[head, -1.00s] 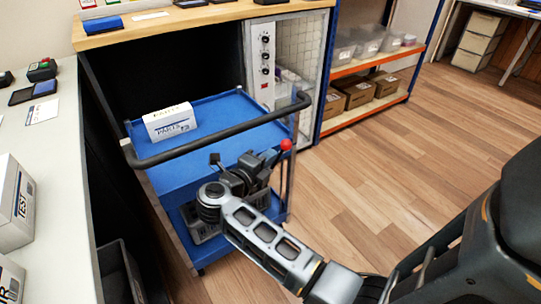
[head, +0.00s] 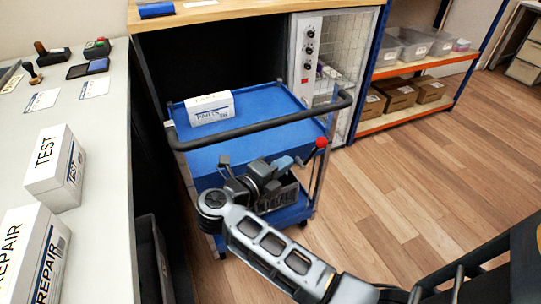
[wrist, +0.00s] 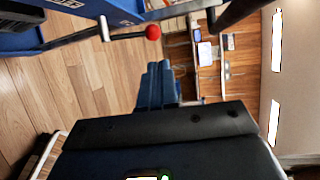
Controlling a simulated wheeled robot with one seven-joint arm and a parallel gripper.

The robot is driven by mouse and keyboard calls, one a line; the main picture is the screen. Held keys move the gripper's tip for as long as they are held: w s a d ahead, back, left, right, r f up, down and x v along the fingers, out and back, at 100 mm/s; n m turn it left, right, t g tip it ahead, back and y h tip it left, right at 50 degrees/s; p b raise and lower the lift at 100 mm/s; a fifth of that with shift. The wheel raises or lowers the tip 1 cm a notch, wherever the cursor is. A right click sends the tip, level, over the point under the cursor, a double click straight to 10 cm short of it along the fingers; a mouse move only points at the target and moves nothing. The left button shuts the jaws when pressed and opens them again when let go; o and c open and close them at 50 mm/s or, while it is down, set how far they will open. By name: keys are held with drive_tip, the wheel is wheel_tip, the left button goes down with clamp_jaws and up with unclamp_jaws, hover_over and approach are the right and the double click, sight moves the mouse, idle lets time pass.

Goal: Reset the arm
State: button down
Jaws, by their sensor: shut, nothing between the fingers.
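My arm reaches in from the bottom of the head view and bends in front of the blue cart (head: 262,103). My gripper (head: 287,163) is near the cart's front right side, below the dark push handle. In the wrist view, my gripper's blue fingers (wrist: 156,82) lie side by side, shut with nothing between them. A red ball (head: 321,143) on a lever stands just right of my gripper in the head view. It also shows in the wrist view (wrist: 153,32), close to the fingertips but apart from them in the picture.
A white PARTS box (head: 210,108) sits on the cart's top. A white bench (head: 108,150) on the left bears a TEST box (head: 55,168) and a REPAIR box (head: 35,258). A shelf rack (head: 398,120) stands at the back right. The wooden floor (head: 420,190) on the right is clear.

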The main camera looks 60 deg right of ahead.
drive_tip(key=s+a+r+n+t+y+p, duration=0.1)
drive_tip(key=s+a+r+n+t+p, duration=0.2)
drive_tip(key=s+a+r+n+t, duration=0.45)
drive_tip(key=s+a+r+n+t+p, duration=0.35)
drive_tip(key=r+n+t, duration=0.55)
drive_tip(key=n+t, duration=0.4)
drive_tip(key=s+a+r+n+g+y+p, duration=0.1)
drive_tip(key=s+a+r+n+y+p, duration=0.1)
drive_tip(key=s+a+n+y, duration=0.3)
drive_tip(key=s+a+r+n+g+y+p, duration=0.2)
drive_tip(key=s+a+n+y, duration=0.4)
drive_tip(key=n+y, duration=0.4)
drive_tip(key=s+n+p, duration=0.1)
drive_tip(key=n, duration=0.2)
drive_tip(key=shift+s, duration=0.3)
